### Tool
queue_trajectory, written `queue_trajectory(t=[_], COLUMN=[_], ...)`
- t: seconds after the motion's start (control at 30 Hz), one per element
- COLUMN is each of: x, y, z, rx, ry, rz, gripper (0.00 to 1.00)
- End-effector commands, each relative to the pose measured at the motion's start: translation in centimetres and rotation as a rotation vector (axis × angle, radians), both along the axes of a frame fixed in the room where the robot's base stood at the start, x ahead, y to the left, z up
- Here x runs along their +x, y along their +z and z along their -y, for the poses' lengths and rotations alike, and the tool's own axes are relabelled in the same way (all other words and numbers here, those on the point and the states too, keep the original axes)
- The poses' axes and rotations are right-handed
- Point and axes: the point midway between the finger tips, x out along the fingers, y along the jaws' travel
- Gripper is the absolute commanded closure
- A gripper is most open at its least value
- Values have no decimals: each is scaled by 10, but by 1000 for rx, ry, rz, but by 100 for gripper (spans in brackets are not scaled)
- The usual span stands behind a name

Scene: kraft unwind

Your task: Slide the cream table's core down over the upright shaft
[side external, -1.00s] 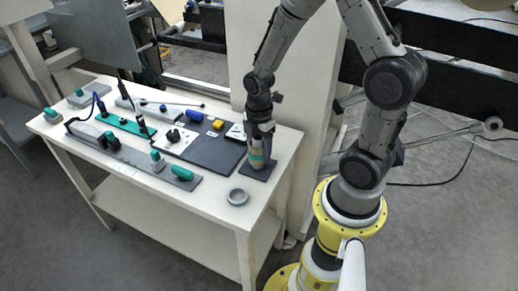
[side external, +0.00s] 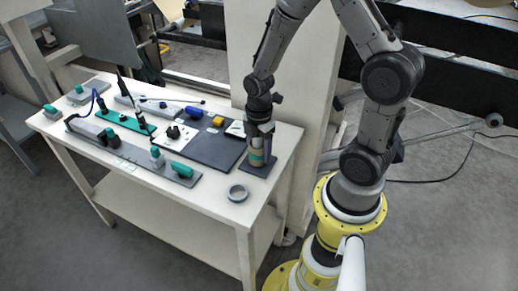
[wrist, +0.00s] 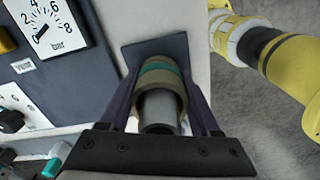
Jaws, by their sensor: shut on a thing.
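The core (side external: 257,155) is a short tan tube with teal banding. It stands upright over a dark square plate (side external: 258,170) at the right end of the cream table (side external: 215,207). In the wrist view, the core (wrist: 160,72) sits between the two fingers of my gripper (wrist: 162,100), which is shut on it. A grey cylinder (wrist: 158,106), apparently the upright shaft, shows at the core's near end, inside the tan wall. The lower shaft is hidden. I cannot tell whether the core's bottom touches the plate (wrist: 150,45).
A grey ring (side external: 237,193) lies near the table's front edge, left of the plate. A dark panel (side external: 215,150) with a gauge, a blue item and a yellow item lies behind left. Several teal-handled tools lie farther left. A cream post stands close behind my gripper.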

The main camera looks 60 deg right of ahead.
Motion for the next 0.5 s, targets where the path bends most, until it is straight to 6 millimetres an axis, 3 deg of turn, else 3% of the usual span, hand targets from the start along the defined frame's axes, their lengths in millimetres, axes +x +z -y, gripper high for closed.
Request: queue_trajectory(t=[0.5], x=[0], y=[-7], z=[0], rx=[0], ry=[0], rz=[0], gripper=[90])
